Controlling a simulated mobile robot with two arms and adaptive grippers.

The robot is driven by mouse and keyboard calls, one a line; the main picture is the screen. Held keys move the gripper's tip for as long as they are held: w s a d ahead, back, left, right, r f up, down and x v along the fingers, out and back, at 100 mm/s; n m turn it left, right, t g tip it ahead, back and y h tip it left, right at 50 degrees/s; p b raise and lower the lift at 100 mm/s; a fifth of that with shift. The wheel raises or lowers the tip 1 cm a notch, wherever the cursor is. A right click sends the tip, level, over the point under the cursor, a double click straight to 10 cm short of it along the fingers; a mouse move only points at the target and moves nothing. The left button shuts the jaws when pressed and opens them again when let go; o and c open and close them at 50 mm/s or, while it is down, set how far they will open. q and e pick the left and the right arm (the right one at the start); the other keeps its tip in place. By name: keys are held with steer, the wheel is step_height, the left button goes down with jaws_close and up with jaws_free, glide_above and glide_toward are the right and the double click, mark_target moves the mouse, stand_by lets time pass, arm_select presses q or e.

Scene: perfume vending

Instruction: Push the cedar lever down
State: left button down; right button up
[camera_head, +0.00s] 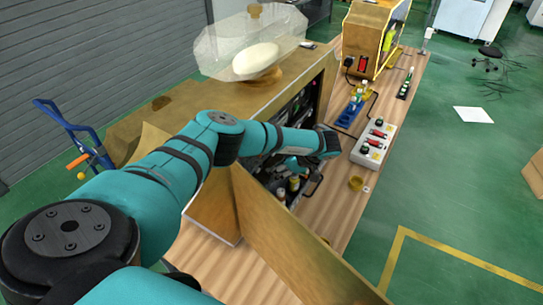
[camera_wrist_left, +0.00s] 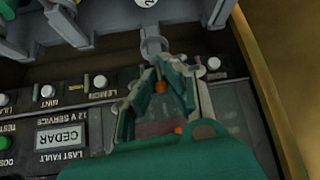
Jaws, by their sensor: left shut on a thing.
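My left gripper (camera_head: 300,166) reaches into the open dark front of the wooden machine in the head view, partly hidden by my wrist. In the left wrist view the gripper (camera_wrist_left: 155,68) points up the picture, with its fingers close together at a grey lever with a rounded end (camera_wrist_left: 152,42). The gripper is shut on this lever; the exact contact is hard to see. The name under the lever is hidden by the fingers, so I cannot read whether it is the cedar one. My right gripper is not in view.
The panel has white buttons marked mint and lemon (camera_wrist_left: 100,82) and a green button (camera_wrist_left: 4,143). A wooden side wall (camera_wrist_left: 262,70) stands close on the right. On the wooden counter (camera_head: 335,210) are a white control box (camera_head: 373,146) and a yellow cup (camera_head: 356,184).

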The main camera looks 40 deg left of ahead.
arm_select(q)
steer(key=shift+d+f+b, duration=0.25)
steer(key=shift+d+b, duration=0.45)
steer(key=shift+d, duration=0.25)
steer(key=shift+s+d+f, duration=0.1)
steer(key=shift+f, duration=0.1)
stand_by(0.3)
steer(key=c, duration=1.5)
jaws_free()
steer(key=shift+a, duration=0.2)
steer(key=shift+w+r, duration=0.15)
steer(key=shift+w, duration=0.05)
steer(key=shift+d+r, duration=0.2)
steer(key=v, duration=1.1)
steer(key=shift+w+d, duration=0.1)
steer(key=shift+d, duration=0.05)
